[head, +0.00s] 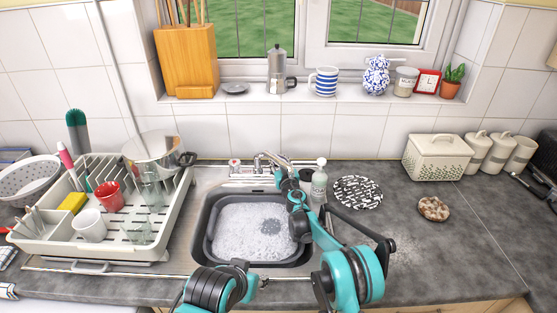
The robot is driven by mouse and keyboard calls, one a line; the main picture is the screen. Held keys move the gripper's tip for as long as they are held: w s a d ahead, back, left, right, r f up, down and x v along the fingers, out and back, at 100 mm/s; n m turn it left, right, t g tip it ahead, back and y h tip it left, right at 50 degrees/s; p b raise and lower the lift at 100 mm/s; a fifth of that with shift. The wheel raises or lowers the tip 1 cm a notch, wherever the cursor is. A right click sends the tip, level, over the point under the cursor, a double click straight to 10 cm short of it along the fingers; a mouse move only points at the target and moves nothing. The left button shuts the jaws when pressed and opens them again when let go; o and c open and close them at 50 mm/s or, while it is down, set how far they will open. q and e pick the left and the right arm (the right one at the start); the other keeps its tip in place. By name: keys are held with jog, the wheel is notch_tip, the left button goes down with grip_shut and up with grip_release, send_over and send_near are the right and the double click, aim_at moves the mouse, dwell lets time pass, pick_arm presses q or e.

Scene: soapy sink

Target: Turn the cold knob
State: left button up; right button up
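The tap (265,159) stands behind the sink. A knob with a red mark (234,166) is at its left end. The cold knob cannot be made out; the right side of the tap is largely behind my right arm. My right gripper (282,176) reaches over the sink's right back edge to just in front of the tap's right side. It is small and partly hidden, so I cannot tell if it is open or touches anything. My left arm shows at the bottom centre, in front of the sink; its fingertips cannot be made out.
The sink (207,234) holds foamy water. A soap bottle (319,182) stands close to the right of my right gripper. A dish rack (110,252) with crockery and a pot (152,148) fills the left. A patterned round mat (358,192) lies right; the right counter is mostly clear.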

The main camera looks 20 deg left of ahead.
jog(key=o, duration=1.4)
jog(key=shift+c, duration=0.2)
pick_arm(q)
jog(key=shift+r, duration=0.1)
pick_arm(e)
jog(key=shift+m+h, duration=0.3)
jog(key=shift+h, duration=0.1)
